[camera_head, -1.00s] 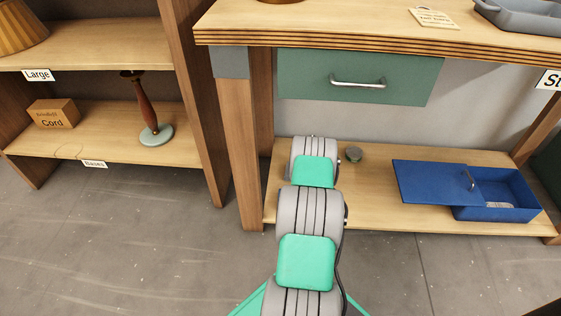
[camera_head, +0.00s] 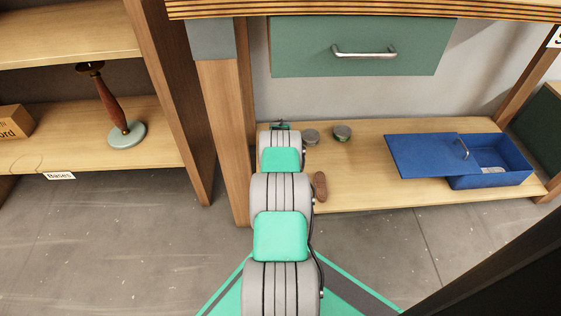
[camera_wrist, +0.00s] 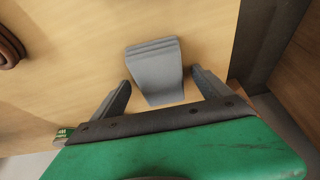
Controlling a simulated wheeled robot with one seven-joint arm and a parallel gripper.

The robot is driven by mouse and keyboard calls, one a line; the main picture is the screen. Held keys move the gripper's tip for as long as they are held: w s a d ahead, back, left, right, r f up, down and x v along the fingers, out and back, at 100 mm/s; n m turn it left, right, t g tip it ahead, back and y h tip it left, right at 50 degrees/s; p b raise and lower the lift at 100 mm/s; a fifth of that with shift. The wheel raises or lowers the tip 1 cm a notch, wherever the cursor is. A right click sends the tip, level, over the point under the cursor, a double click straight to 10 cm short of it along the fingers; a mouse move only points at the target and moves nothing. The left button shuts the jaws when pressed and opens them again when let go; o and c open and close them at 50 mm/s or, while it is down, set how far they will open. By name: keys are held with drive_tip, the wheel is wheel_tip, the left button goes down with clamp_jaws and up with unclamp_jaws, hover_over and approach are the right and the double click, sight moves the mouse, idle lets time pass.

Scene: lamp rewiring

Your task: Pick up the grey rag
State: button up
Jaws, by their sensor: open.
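The grey rag (camera_wrist: 152,66) shows in the wrist view as a folded, layered grey piece lying on the light wooden lower shelf (camera_head: 400,195). My gripper (camera_wrist: 160,77) is open, with one dark finger on each side of the rag's near part. The rag lies between and just beyond the fingertips, and I cannot tell whether either finger touches it.
Two small round tins (camera_head: 342,132) and a brown object (camera_head: 320,186) stand right of my arm. A blue box (camera_head: 495,180) with its lid partly slid off is farther right. A table leg (camera_head: 225,140) is close on the left, and a green drawer (camera_head: 360,45) is above.

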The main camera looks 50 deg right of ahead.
drive_tip(key=shift+r, duration=0.1)
drive_tip(key=shift+c, duration=0.2)
drive_tip(key=c, duration=1.4)
